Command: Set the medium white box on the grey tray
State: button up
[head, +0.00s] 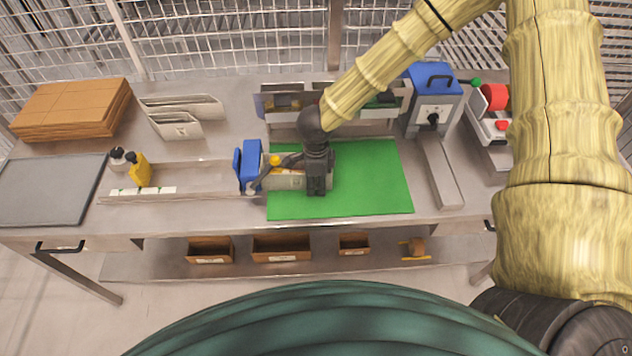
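The grey tray (48,190) lies flat and empty at the left end of the bench. I cannot tell which one is the medium box. My gripper (317,190) points down over the mat, at the right end of the off-white thing. Whether its fingers hold it is unclear.
Brown cardboard (75,105) is stacked at the back left. A yellow bottle (139,170) and a blue device (249,165) stand between tray and mat. A blue machine (434,95) and red-and-white dispenser (493,110) stand at the right. The mat's right half is clear.

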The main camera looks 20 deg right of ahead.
notch_tip(320, 180, up, 12)
dwell(0.9)
dwell(0.4)
